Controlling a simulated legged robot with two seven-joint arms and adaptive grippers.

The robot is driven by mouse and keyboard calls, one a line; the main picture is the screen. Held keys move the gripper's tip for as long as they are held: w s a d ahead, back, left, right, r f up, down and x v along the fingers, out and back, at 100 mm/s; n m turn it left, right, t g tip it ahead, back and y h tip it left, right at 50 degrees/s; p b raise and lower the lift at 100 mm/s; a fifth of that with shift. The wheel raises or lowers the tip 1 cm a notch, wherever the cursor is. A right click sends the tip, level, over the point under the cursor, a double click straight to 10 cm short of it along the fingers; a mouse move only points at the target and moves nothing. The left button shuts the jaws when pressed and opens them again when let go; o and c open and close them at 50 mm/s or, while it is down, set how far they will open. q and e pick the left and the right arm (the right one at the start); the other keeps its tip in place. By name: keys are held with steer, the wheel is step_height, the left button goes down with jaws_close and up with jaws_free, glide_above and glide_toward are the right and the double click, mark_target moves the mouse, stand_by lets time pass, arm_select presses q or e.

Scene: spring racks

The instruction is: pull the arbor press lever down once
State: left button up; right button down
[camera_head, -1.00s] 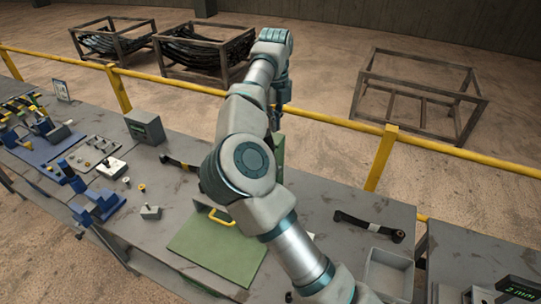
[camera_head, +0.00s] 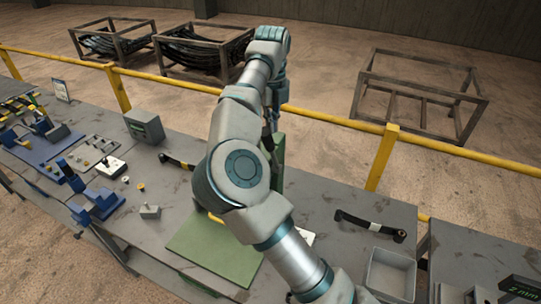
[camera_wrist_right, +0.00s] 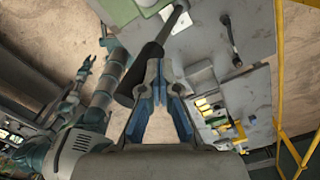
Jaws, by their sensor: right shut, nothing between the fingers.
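The green arbor press shows in the head view as a green column (camera_head: 279,163), mostly hidden behind my right arm, above a green base plate (camera_head: 212,252). In the right wrist view, the press lever (camera_wrist_right: 143,74) has a black grip on a metal rod, with part of the green press (camera_wrist_right: 120,9) near the rod's upper end. My right gripper (camera_wrist_right: 161,78) is shut and empty, its fingers just beside the black grip; I cannot tell whether they touch. In the head view, my right gripper (camera_head: 273,112) hangs behind my forearm. My left gripper (camera_wrist_right: 105,40) appears small in the wrist view.
A black bar (camera_head: 370,226) and a grey tray (camera_head: 391,271) lie right of the press. A small display box (camera_head: 145,127) and blue fixtures (camera_head: 98,204) stand to the left. A yellow rail (camera_head: 330,117) runs behind the bench, with metal racks (camera_head: 425,92) beyond.

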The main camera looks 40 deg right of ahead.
mark_target(264, 141)
steer(key=shift+s+a, duration=0.25)
steer(key=shift+a, duration=0.3)
steer(key=shift+s+a+f+b, duration=0.35)
steer(key=shift+a+f+b, duration=0.35)
steer(key=shift+b, duration=0.55)
steer(key=shift+s+a+f+b, duration=0.35)
steer(key=shift+a+f+b, duration=0.15)
steer(key=shift+a+b, duration=0.3)
steer(key=shift+s+a, duration=0.1)
steer(key=shift+a, duration=0.05)
steer(key=shift+r, duration=0.1)
